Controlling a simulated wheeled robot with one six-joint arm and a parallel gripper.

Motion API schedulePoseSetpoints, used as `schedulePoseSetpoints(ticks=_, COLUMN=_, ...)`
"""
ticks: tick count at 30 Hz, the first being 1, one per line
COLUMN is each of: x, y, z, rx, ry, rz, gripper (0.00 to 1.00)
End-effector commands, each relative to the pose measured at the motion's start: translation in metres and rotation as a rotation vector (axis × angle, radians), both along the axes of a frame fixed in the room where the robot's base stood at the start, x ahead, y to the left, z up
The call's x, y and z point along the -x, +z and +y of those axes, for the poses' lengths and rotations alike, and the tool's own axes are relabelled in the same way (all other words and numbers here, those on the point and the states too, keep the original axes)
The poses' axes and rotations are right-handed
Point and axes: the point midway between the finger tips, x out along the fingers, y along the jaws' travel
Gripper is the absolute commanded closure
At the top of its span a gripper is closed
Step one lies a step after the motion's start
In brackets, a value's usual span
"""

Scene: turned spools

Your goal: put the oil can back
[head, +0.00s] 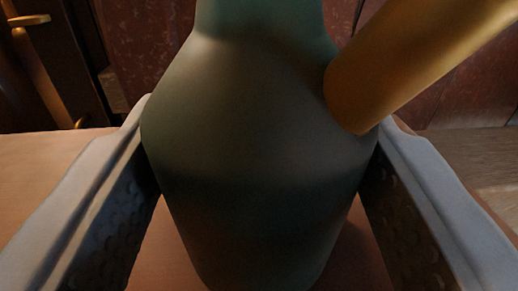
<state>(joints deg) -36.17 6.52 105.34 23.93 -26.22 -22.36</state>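The oil can (255,150) fills the middle of the head view. It has a dark grey-green body, a narrower green neck at the top edge and a thick brass-coloured spout (420,65) slanting up to the right. The can looks upright. My gripper (262,150) has one grey finger on each side of the body, with dark dimpled inner pads. Both pads meet the can's sides with no gap showing, so it looks shut on the can. The can's top is out of view. I cannot tell whether its base touches the surface below.
A reddish-brown flat surface (50,170) lies under and behind the can. Behind are dark red-brown panels (135,45) and, at the upper left, a dark upright with brass-coloured fittings (28,20). A wooden plank surface (480,155) shows at the right.

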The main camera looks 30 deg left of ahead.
Motion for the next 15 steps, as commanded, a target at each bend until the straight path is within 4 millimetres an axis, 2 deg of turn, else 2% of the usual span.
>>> schedulePoseSetpoints(ticks=1, x=0.0000, y=-0.0011, z=0.0000, rx=0.000, ry=0.000, rz=0.000, gripper=0.77)
schedulePoseSetpoints(ticks=2, x=-0.0001, y=-0.0019, z=0.0000, rx=0.000, ry=0.000, rz=0.001, gripper=0.45)
schedulePoseSetpoints(ticks=5, x=-0.0001, y=-0.0015, z=0.0000, rx=0.000, ry=0.000, rz=0.000, gripper=0.25)
schedulePoseSetpoints(ticks=15, x=0.0000, y=0.0010, z=0.0000, rx=0.000, ry=0.000, rz=0.000, gripper=0.25)
